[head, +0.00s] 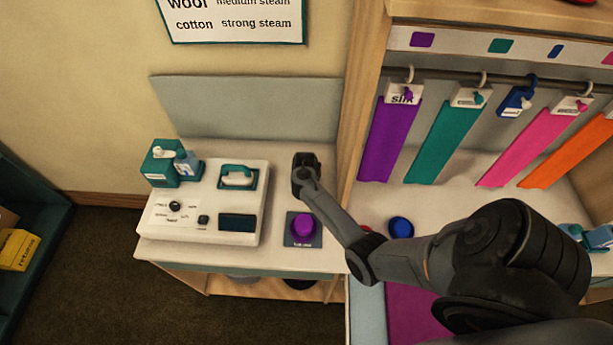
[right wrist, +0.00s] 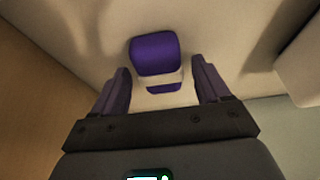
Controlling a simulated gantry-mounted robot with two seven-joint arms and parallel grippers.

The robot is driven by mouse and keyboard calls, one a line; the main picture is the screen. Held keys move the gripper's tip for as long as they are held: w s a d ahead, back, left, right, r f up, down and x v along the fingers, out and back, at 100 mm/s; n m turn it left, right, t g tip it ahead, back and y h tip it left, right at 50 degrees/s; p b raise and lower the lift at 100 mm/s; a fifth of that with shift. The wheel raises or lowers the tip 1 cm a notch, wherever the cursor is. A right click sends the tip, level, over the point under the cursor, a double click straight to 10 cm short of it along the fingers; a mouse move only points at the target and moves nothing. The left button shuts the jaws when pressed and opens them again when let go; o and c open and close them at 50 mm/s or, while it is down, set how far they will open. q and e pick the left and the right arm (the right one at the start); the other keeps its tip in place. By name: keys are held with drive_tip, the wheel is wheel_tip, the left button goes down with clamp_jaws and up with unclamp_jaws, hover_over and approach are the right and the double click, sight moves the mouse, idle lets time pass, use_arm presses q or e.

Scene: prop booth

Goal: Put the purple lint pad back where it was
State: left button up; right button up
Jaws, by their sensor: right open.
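My right gripper (head: 305,174) is over the white counter, beside the iron station. In the right wrist view my right gripper (right wrist: 162,95) is open. A purple rounded block with a white band, which looks like the purple lint pad (right wrist: 155,55), is on the pale surface ahead of and between the fingers, not gripped. In the head view my gripper seems to hide it. A separate purple round piece (head: 303,224) sits on a dark square mat (head: 291,241) in front of the gripper; the mat's label is too small to read. My left gripper is not in view.
A white control station (head: 157,232) with an iron (head: 238,176) and a teal box (head: 160,172) stand left. A wooden post (head: 361,120) divides the counter from hanging colored strips. A blue round piece (head: 401,227) lies right of the post, close to my right arm.

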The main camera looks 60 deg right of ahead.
drive_tip(key=shift+r, duration=0.1)
drive_tip(key=shift+r, duration=0.25)
drive_tip(key=p+v, duration=0.4)
drive_tip(key=v, duration=0.6)
drive_tip(key=s+a+r+n+y, duration=0.1)
drive_tip(key=s+a+r+n, duration=0.2)
drive_tip(key=a, duration=0.7)
drive_tip(key=s+a+r+n+t+y, duration=0.1)
drive_tip(key=s+a+r+n, duration=0.3)
drive_tip(key=s+a+n, duration=0.2)
drive_tip(key=s+a+r+n+y, duration=0.2)
drive_tip(key=s+a+n, duration=0.3)
drive_tip(key=a, duration=0.8)
drive_tip(key=s+r, duration=0.1)
drive_tip(key=s, duration=0.2)
drive_tip(key=shift+s+a+r+n+t, duration=0.3)
drive_tip(key=shift+s+r, duration=0.05)
drive_tip(key=shift+r, duration=0.05)
